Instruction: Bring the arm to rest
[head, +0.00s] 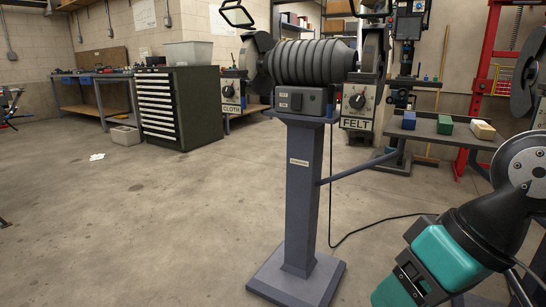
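I see no gripper fingers in the head view, so my gripper and how it stands are not shown. A teal and black shape (445,262) with a round grey disc at its upper end is close in the lower right corner. It is cut off by the picture edge. I cannot tell whether it is part of my arm or a tool.
A buffing machine on a blue-grey pedestal (301,195) stands ahead, with wheels marked CLOTH and FELT. A black cable runs from it. Blue, green and tan blocks lie on a bench (433,131) at right. A dark drawer cabinet (180,107) stands back left. Left floor is mostly clear.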

